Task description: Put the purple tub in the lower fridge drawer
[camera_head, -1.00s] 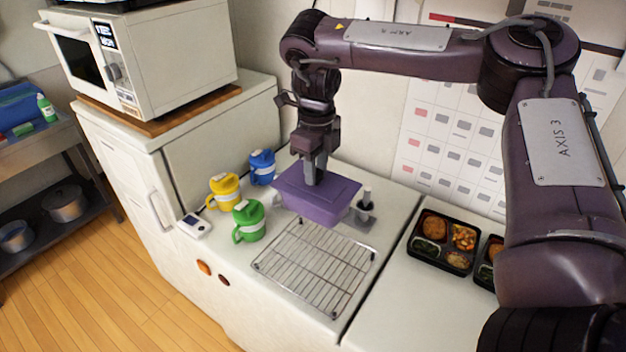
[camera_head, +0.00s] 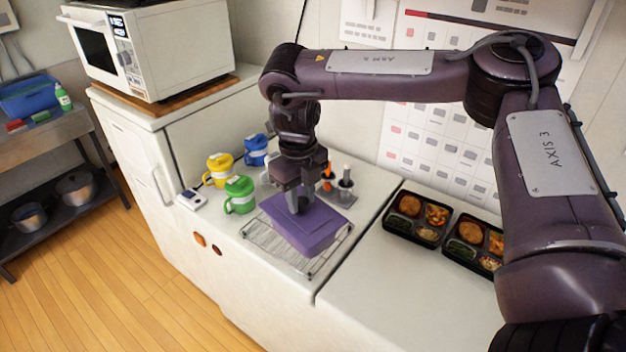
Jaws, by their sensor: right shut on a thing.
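The purple tub (camera_head: 312,226) is a lidded box over the wire rack (camera_head: 263,241) on the white counter. My right gripper (camera_head: 298,206) points down and is shut on the tub from above. The wrist hides part of the tub's top, and the fingertips are largely hidden. I cannot tell whether the tub touches the rack or hangs just above it. A white cabinet front with a handle (camera_head: 161,188) stands at the left, below the microwave. I cannot make out an open drawer. My left gripper is not in view.
Green (camera_head: 240,194), yellow (camera_head: 218,169) and blue (camera_head: 256,150) mugs stand close left of the tub. A holder with utensils (camera_head: 345,187) is behind it. Bento trays (camera_head: 417,219) lie to the right.

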